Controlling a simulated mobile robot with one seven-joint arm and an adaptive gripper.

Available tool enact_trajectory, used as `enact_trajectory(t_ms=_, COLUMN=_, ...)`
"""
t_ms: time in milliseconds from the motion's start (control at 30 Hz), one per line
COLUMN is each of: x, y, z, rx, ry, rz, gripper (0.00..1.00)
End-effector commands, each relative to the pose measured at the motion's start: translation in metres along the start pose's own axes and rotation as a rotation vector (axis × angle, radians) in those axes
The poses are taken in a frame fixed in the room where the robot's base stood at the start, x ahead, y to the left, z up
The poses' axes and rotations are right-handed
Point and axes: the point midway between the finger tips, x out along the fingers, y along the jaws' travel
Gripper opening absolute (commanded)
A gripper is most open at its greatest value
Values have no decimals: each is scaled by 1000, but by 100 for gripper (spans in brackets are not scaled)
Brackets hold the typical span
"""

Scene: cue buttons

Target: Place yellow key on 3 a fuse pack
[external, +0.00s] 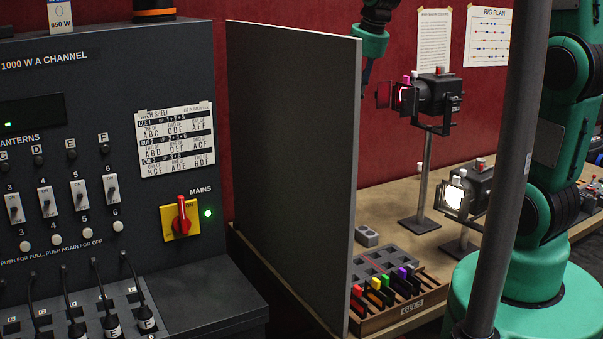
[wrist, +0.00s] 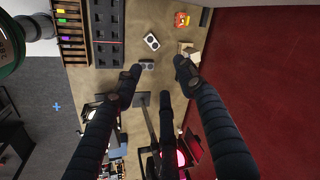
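Several coloured pieces stand in the slots of a wooden tray marked GELS (external: 412,316); the yellow one (external: 376,283) is near its left end. I see no separate yellow key. A small grey block with two round marks (external: 367,237) lies on the bench behind the tray. Two such blocks show in the wrist view, one (wrist: 152,41) and a second (wrist: 147,65) near the left fingertip. I cannot read a 3 A label on either. My gripper (wrist: 157,72) is open and empty above the bench.
A grey upright panel (external: 292,165) divides the bench from the control desk. Two lamps, one pink-lit (external: 434,96) and one white-lit (external: 471,185), stand on the bench. A dark slotted tray (wrist: 107,30) and an orange-red object (wrist: 182,19) lie near the blocks.

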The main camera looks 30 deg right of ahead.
Motion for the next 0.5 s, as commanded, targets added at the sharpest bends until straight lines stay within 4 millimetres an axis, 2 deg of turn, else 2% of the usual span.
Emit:
enact_trajectory(t_ms=33, x=-13, y=8, z=7, rx=-29, ry=12, rz=-6, gripper=40)
enact_trajectory(t_ms=200, x=-45, y=38, z=32, rx=-143, ry=44, rz=-16, gripper=40)
enact_trajectory(t_ms=500, x=-87, y=92, z=80, rx=-342, ry=102, rz=-23, gripper=40)
